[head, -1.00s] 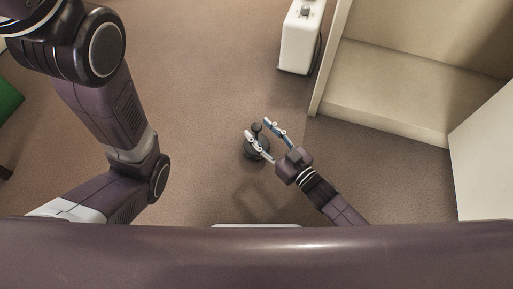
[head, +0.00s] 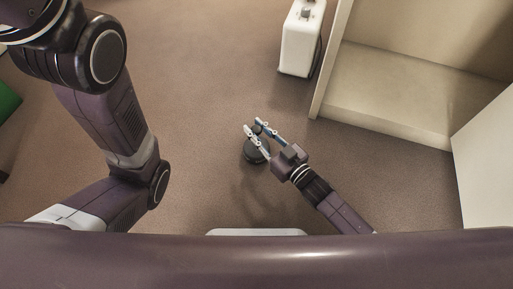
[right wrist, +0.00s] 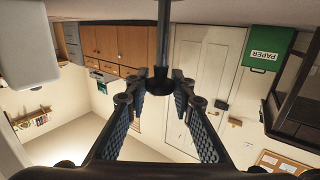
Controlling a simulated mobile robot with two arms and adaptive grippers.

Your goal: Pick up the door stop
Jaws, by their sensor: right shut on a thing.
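The door stop (head: 254,154) is dark, with a round base and an upright knob, on or just above the brown carpet; I cannot tell which. My right gripper (head: 254,126) reaches it from the lower right and is shut on its upper part, mostly hidden by the fingers. In the right wrist view, a dark post with a rounded knob (right wrist: 160,80) stands between the fingertips of the right gripper (right wrist: 155,92). The base is out of that view. My left arm shows at the left of the head view, but its gripper does not.
A white case-like unit (head: 301,40) stands at the top. A beige open shelf or cabinet (head: 395,95) fills the upper right, with a pale panel (head: 487,160) at the right edge. A green object (head: 8,100) is at the far left. The carpet around the door stop is clear.

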